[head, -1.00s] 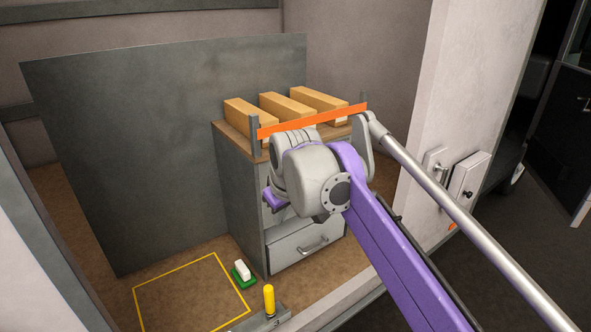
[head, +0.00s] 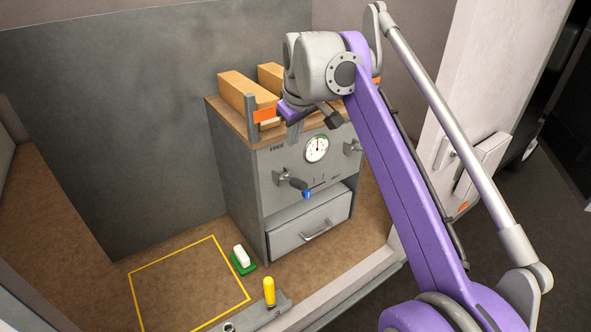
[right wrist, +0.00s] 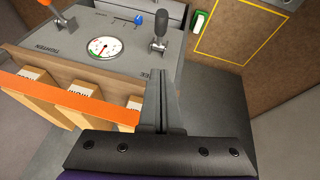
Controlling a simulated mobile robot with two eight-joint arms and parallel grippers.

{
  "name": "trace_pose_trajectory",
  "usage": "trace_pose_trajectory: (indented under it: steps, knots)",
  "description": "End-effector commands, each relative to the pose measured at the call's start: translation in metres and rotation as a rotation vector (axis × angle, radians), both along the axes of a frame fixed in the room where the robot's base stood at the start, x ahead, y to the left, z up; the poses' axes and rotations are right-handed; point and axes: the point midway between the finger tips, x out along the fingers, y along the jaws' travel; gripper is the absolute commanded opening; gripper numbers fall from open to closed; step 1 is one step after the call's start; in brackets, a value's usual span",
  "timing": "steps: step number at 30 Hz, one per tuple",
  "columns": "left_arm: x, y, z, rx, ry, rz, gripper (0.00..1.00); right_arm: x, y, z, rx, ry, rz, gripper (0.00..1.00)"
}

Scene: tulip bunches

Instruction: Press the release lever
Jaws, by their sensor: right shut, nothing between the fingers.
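A grey cabinet front carries a lever with a dark grip (head: 296,182) under the word FREE, which also shows in the right wrist view (right wrist: 161,27). A second lever (head: 352,147), partly hidden by my arm, has an orange handle in the right wrist view (right wrist: 52,8). A yellow upright handle (head: 269,292) stands on a metal bar on the floor. My right gripper (head: 294,137) is shut and empty near the cabinet's top front edge, above and apart from the dark-gripped lever. My left gripper is not in view.
A round gauge (head: 317,149) and a blue knob (head: 307,195) are on the front, above a drawer (head: 310,226). An orange bar (right wrist: 60,101) fronts several wooden blocks on top. A green-and-white block (head: 242,259) lies beside a clear yellow-outlined floor area (head: 190,285).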

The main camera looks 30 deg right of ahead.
Motion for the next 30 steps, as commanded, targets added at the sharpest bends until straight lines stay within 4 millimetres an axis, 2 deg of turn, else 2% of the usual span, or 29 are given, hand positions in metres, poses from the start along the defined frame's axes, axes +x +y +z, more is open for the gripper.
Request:
trace_pose_trajectory:
  steps: [5,8,20,24,30]
  knots:
    - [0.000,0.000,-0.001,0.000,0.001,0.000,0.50,0.003,-0.001,-0.005,0.000,0.000,0.000,0.00]
    - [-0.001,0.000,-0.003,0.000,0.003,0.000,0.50,0.007,-0.002,-0.017,0.000,0.001,0.000,0.00]
    - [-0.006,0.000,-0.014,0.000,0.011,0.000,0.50,0.041,-0.011,-0.092,0.000,0.000,0.000,0.00]
    - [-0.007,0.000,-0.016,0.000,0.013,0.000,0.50,0.033,-0.015,-0.112,0.001,0.000,-0.002,0.00]
    - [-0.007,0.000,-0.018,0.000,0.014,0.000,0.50,0.027,-0.019,-0.125,0.001,-0.001,-0.001,0.00]
